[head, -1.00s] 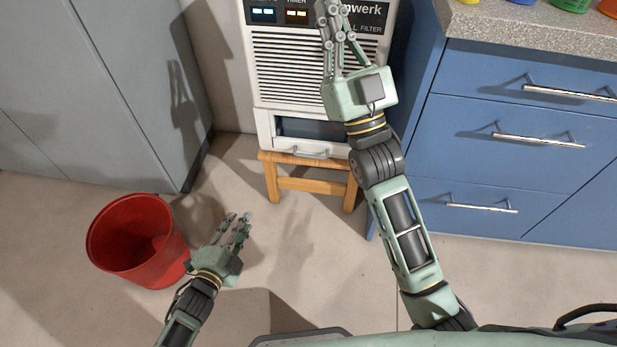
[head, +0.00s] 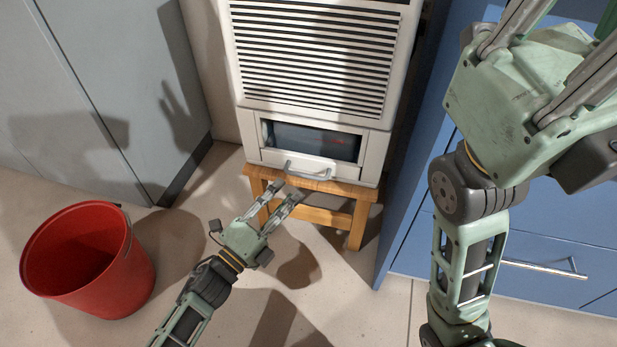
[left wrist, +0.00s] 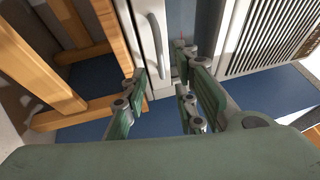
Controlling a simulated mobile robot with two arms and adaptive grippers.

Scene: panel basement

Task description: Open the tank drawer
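The tank drawer (head: 300,163) is at the bottom of the white slatted unit, with a dark window and a metal bar handle (head: 309,170) on its front. The drawer front sits flush with the unit. My left gripper (head: 281,196) is open and empty, just below and left of the handle. In the left wrist view the handle (left wrist: 157,48) stands upright between and beyond the spread fingers (left wrist: 165,92), apart from them. My right gripper is raised at the upper right, close to the head camera; its fingertips are cut off by the picture edge.
The unit stands on a wooden stool (head: 322,214). A red bucket (head: 120,285) is on the floor at left. Grey cabinet doors (head: 60,90) are behind it. Blue drawers (head: 535,285) stand at right. Floor in front of the stool is clear.

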